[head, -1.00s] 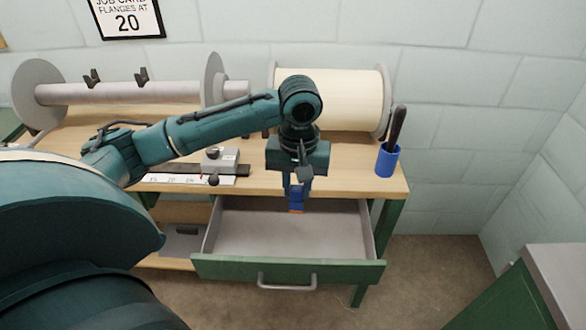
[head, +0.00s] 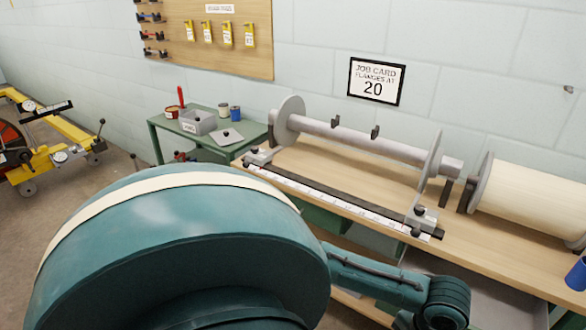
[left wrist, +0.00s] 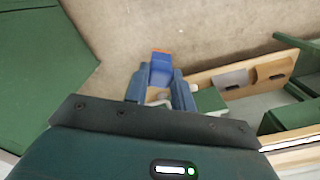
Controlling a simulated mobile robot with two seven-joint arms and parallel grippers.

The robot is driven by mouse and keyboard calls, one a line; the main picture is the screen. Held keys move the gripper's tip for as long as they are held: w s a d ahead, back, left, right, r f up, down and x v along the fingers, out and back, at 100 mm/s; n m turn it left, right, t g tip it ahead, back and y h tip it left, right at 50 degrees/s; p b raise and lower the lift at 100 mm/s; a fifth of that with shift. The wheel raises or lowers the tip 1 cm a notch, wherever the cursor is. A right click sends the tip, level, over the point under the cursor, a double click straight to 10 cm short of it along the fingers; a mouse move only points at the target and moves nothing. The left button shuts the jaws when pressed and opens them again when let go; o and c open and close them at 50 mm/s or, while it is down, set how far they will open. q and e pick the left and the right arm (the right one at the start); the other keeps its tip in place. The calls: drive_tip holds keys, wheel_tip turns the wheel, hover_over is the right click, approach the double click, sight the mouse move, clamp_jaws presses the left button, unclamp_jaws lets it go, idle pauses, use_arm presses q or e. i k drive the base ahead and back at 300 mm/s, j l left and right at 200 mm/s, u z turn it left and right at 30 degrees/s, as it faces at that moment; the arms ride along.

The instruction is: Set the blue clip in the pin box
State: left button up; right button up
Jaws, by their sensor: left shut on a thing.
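The blue clip (left wrist: 160,70), with an orange end, is between the fingertips of my left gripper (left wrist: 160,86) in the left wrist view. The gripper is shut on it, with brown floor behind the clip. A grey open-topped box with a small label, which looks like the pin box (head: 197,123), stands on the green side table (head: 168,150) in the head view. A grey flat lid-like plate (head: 225,138) lies beside it. My left gripper is outside the head view. My right gripper is in neither view.
The wooden bench (head: 310,165) carries a roller with flanges (head: 350,138), a white scale bar (head: 330,198) and a cream roll (head: 530,200). Cans (head: 235,113) and a red-handled tool (head: 181,96) stand near the box. A yellow machine (head: 50,150) stands far left.

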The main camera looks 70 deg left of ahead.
sight(199, 132)
drive_tip(key=k+j+u, duration=0.2)
drive_tip(key=j, duration=1.3)
drive_tip(key=k+j+u, duration=0.15)
drive_tip(key=j, duration=1.35)
drive_tip(key=k+j+u, duration=0.2)
drive_tip(key=j, duration=1.35)
drive_tip(key=i, duration=0.1)
